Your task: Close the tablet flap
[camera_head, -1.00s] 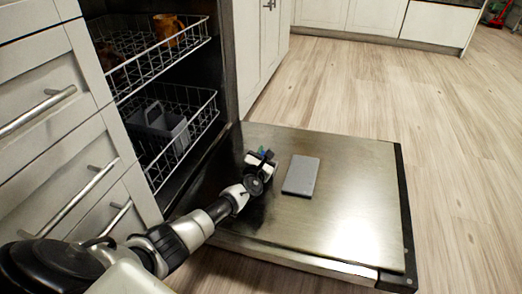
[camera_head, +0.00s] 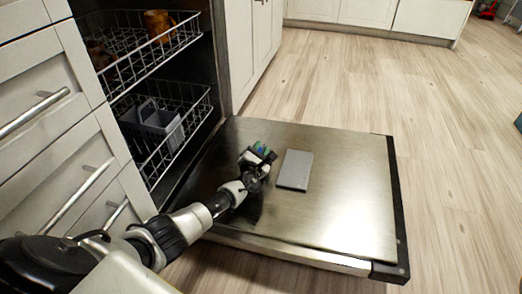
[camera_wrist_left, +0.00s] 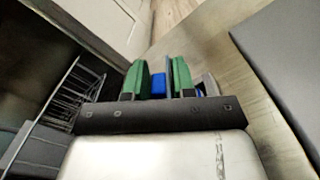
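A flat grey rectangular slab (camera_head: 295,169) lies on the inner face of the lowered dishwasher door (camera_head: 340,222); it may be the tablet flap, but I cannot tell whether it is open. Its edge also shows at the upper right of the left wrist view (camera_wrist_left: 290,60). My left gripper (camera_head: 262,152) is low over the door, just left of the slab and apart from it. In the left wrist view its green fingers (camera_wrist_left: 161,75) stand apart. A blue piece (camera_wrist_left: 158,85) shows between them; I cannot tell what it is. My right gripper is in no view.
The dishwasher's upper rack (camera_head: 135,62) holds brown cups (camera_head: 158,24). The lower rack (camera_head: 190,125) holds a grey basket (camera_head: 160,122). Drawers with bar handles (camera_head: 85,195) stand at left. The wooden floor (camera_head: 440,130) right of the door is clear.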

